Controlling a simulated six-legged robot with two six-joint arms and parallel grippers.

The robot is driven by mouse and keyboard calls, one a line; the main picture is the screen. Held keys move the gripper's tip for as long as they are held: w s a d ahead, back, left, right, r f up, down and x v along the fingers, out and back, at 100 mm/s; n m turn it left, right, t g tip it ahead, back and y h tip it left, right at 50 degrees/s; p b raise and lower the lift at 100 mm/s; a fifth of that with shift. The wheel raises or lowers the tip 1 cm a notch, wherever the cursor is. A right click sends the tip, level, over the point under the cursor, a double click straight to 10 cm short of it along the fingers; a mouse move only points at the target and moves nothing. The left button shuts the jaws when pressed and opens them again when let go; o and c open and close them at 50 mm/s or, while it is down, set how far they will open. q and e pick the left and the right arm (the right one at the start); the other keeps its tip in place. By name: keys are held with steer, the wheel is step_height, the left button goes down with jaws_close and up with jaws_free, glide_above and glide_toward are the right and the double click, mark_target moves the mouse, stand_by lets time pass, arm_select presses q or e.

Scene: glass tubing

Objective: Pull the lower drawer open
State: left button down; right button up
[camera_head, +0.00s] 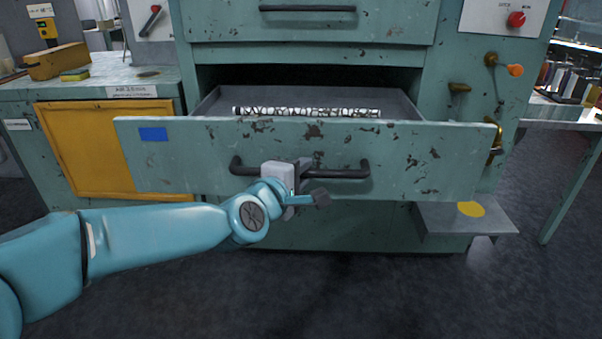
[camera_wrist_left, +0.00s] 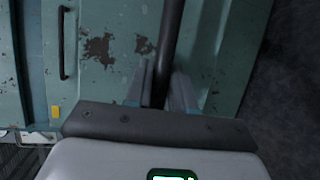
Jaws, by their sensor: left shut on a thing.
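The lower drawer (camera_head: 400,152) has a worn teal front with a blue label at its left. It stands out from the cabinet, and its open top shows a grey inside with a patterned strip of contents. Its dark bar handle (camera_head: 341,173) runs across the front. My left gripper (camera_head: 303,172) is at the middle of this handle. In the left wrist view the handle (camera_wrist_left: 172,40) runs between the two fingers of my left gripper (camera_wrist_left: 163,88), which are shut on it. The fingers partly hide the bar. My right gripper is not in view.
A closed upper drawer with its own handle (camera_head: 308,9) is above. A small shelf (camera_head: 458,226) with a yellow disc juts out at the lower right. A yellow panel (camera_head: 108,150) is at the left. The dark floor (camera_head: 330,295) in front is clear.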

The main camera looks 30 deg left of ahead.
arm_select(q)
steer(key=c, duration=1.1)
jaws_free()
steer(key=shift+o, duration=0.2)
steer(key=p+v, duration=0.2)
steer(key=v, duration=1.4)
steer(key=shift+p, duration=0.35)
steer(key=shift+s+a+r, duration=0.1)
steer(key=shift+a, duration=0.1)
